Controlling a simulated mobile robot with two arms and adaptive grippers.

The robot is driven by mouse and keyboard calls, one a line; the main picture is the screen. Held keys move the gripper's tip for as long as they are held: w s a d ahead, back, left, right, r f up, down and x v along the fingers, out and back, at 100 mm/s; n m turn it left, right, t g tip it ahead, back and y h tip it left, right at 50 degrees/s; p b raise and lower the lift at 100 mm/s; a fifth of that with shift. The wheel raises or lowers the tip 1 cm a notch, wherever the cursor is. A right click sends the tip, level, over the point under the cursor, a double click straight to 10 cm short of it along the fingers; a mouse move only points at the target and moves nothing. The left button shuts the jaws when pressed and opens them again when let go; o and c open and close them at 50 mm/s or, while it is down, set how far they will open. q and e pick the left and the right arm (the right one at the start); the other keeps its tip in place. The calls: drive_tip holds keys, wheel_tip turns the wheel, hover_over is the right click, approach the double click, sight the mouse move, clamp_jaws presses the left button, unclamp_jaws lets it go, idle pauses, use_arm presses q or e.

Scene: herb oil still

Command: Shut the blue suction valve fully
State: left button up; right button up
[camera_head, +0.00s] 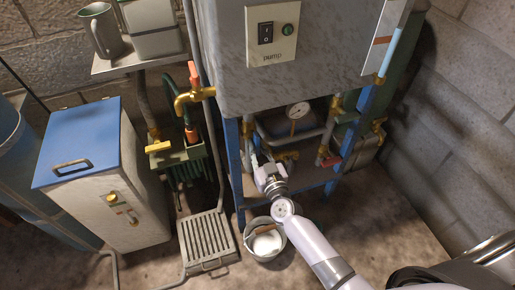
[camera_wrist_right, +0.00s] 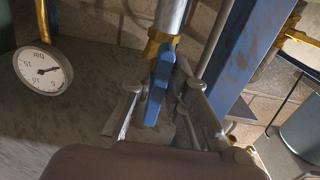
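The blue suction valve handle (camera_wrist_right: 158,84) shows in the right wrist view below a brass fitting (camera_wrist_right: 158,43) on a grey pipe. In that view it points roughly along the pipe. My right gripper (camera_wrist_right: 163,92) is open, with one finger on each side of the handle. A gap shows at the left finger; whether the right finger touches the handle I cannot tell. In the head view my right gripper (camera_head: 263,168) reaches under the grey tank, among the pipes, and hides the blue handle. My left gripper is not in view.
A pressure gauge (camera_head: 298,110) hangs close by; it also shows in the wrist view (camera_wrist_right: 43,66). A blue frame leg (camera_head: 235,165) stands just left of my gripper. A red-handled valve (camera_head: 331,161) is to the right. A bucket (camera_head: 264,243) stands on the floor below.

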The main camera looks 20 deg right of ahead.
clamp_jaws()
idle(0.3)
drive_tip(key=m, duration=0.3)
drive_tip(key=shift+a, duration=0.1)
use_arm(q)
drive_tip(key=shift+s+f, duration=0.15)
use_arm(e)
drive_tip(key=m, duration=1)
drive_tip(key=a+r+m, duration=0.1)
drive_tip(key=m, duration=0.4)
drive_tip(key=shift+m, duration=0.3)
